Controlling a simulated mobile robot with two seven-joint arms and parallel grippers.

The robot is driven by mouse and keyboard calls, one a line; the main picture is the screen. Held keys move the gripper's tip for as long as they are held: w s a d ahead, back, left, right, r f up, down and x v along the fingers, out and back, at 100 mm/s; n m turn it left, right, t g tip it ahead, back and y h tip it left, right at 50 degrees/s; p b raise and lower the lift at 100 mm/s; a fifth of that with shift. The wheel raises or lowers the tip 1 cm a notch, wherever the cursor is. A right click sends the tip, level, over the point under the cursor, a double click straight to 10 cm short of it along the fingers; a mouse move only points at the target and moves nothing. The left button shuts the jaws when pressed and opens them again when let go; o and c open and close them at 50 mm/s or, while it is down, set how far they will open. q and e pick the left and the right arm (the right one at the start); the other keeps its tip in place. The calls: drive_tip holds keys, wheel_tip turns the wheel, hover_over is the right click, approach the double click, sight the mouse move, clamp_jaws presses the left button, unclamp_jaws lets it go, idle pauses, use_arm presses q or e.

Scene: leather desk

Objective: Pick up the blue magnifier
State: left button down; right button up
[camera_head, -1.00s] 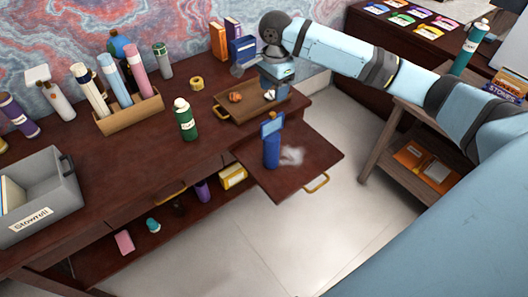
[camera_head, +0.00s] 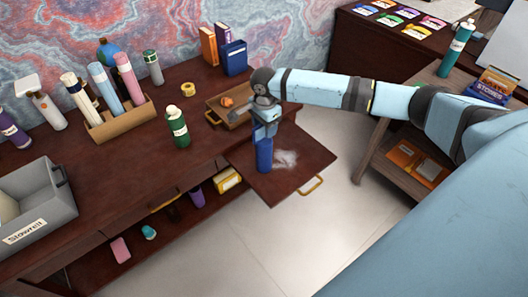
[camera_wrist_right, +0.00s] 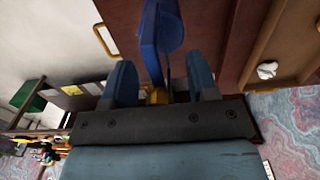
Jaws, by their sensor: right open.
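The blue magnifier (camera_head: 264,155) stands upright on the pulled-out dark red board at the desk's front; its upper part is hidden by my gripper. My right gripper (camera_head: 264,128) is directly above it, pointing down. In the right wrist view, the blue magnifier (camera_wrist_right: 160,40) shows ahead of and between the two blue fingers of my right gripper (camera_wrist_right: 162,82). The fingers are apart, with a gap on each side of it. A small yellow part shows between the finger bases. My left gripper is not in view.
A whitish patch (camera_head: 286,158) lies beside the magnifier. A wooden tray (camera_head: 238,119) is behind it, with a small orange thing inside. A green bottle (camera_head: 177,128) and a grey bin (camera_head: 62,199) stand to the left. The board's front right is clear.

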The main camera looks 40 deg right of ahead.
clamp_jaws()
drive_tip(key=shift+r, duration=0.1)
idle(0.3)
